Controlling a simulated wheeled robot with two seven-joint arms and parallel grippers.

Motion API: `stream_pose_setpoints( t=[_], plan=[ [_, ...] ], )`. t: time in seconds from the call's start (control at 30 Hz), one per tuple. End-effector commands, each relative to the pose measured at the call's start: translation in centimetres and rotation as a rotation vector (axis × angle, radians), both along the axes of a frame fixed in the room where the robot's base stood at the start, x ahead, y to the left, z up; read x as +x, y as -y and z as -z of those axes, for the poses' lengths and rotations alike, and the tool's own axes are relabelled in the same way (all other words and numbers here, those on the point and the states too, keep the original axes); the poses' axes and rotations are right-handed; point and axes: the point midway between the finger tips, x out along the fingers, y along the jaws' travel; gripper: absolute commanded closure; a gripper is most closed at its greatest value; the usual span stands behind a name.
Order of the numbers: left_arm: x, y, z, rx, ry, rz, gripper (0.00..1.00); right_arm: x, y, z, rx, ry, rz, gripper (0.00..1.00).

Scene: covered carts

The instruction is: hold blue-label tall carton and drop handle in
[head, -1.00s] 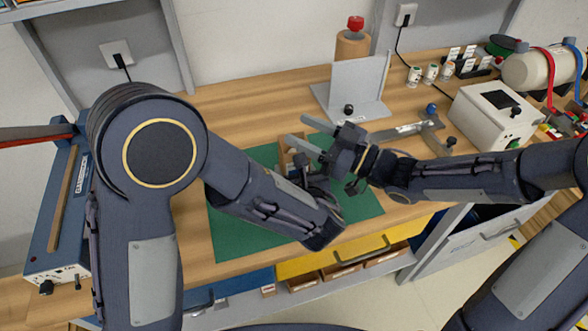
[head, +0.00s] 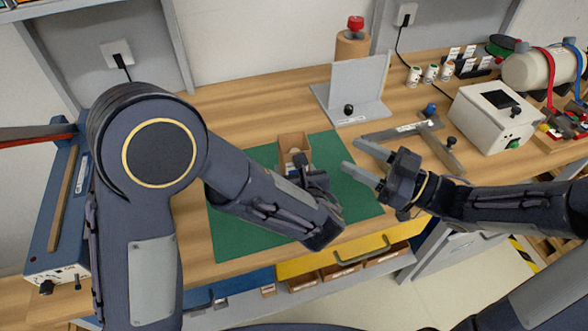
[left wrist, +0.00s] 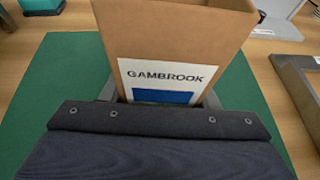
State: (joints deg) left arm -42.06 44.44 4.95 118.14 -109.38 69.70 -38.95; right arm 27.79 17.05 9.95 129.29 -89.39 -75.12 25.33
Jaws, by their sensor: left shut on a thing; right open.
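The blue-label tall carton (head: 294,142) is brown, open at the top, and stands on the green mat. In the left wrist view its white label reads GAMBROOK above a blue patch (left wrist: 163,97). My left gripper (head: 304,172) is shut on the carton's near, lower part; the wrist housing hides its base. Something pale shows in the carton's mouth in the head view, too small to tell whether it is the handle. My right gripper (head: 352,155) is open and empty, to the right of the carton and apart from it. No handle is clearly visible elsewhere.
The green mat (head: 240,230) has bare room around the carton. A metal square (head: 404,130) lies behind my right gripper. A grey angle plate (head: 358,88) stands at the back, a white box (head: 492,115) at the right. A blue device (head: 60,215) is at the left.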

Motion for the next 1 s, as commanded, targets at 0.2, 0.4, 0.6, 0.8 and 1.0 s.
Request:
stream_pose_setpoints(
  t=[0.2, 0.4, 0.6, 0.8, 1.0],
  plan=[
    [0.01, 0.01, -0.03, 0.000, 0.001, 0.000, 0.68, -0.31, 0.50, 0.08, 0.000, -0.001, -0.001, 0.48],
    [0.01, 0.01, -0.03, 0.000, 0.001, 0.000, 0.68, -0.29, 0.48, 0.08, 0.000, 0.000, -0.001, 0.48],
    [0.01, 0.01, -0.03, 0.000, 0.001, 0.000, 0.27, -0.28, 0.46, 0.07, 0.000, 0.000, -0.001, 0.48],
    [0.01, 0.00, -0.02, 0.000, 0.000, 0.000, 0.20, -0.27, 0.45, 0.08, 0.000, 0.000, -0.001, 0.48],
    [-0.39, 0.13, -0.19, 0.000, 0.000, 0.001, 0.20, -0.27, 0.45, 0.08, 0.000, 0.000, -0.001, 0.48]
  ],
)
